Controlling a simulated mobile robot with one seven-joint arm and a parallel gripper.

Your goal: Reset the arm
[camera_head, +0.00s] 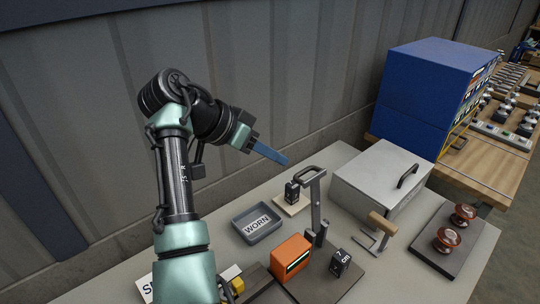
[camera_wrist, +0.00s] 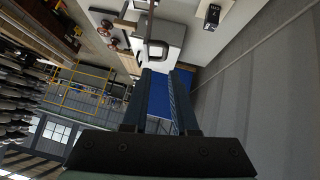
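My gripper (camera_head: 270,153) is raised above the back edge of the table, to the left of the metal box and pointing right and slightly down. In the wrist view my gripper's two fingers (camera_wrist: 162,78) stand apart with a clear gap and nothing between them. The blue cabinet (camera_wrist: 160,98) shows through that gap, well beyond the fingers. My arm is bent, with its elbow high against the wall, and touches nothing that I can see.
The table (camera_head: 410,283) holds a grey tray marked WORN (camera_head: 261,235), an orange device (camera_head: 291,258), a black block (camera_head: 341,263), a metal stand (camera_head: 315,205), a lidded metal box (camera_head: 383,182) and brown insulators (camera_head: 447,240). A corrugated wall (camera_head: 270,70) stands behind.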

